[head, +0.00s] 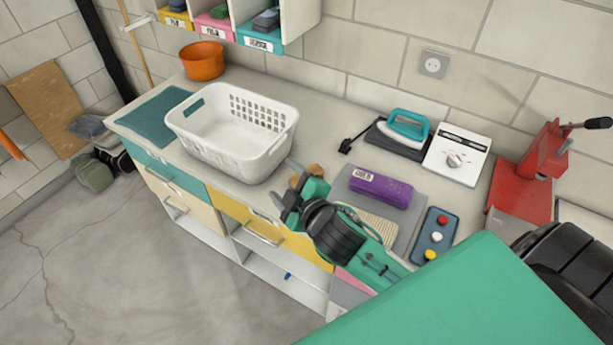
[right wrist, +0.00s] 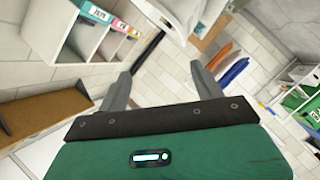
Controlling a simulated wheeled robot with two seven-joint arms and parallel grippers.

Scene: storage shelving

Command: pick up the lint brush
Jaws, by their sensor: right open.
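I cannot make out the lint brush for certain. A small brown thing (head: 315,171) lies on the counter just behind my right gripper, partly hidden by it; I cannot tell what it is. My right gripper (head: 284,191) is open and empty, over the counter's front edge, to the right of the white basket. In the right wrist view its two fingers (right wrist: 160,80) stand wide apart with nothing between them. My left gripper is not in view.
The white laundry basket (head: 237,155) stands on the counter (head: 325,115). A purple bundle (head: 380,188), an iron (head: 404,130), a white device with a dial (head: 457,155), a button box (head: 432,236) and a red press (head: 530,175) stand to the right. An orange pot (head: 202,62) is behind.

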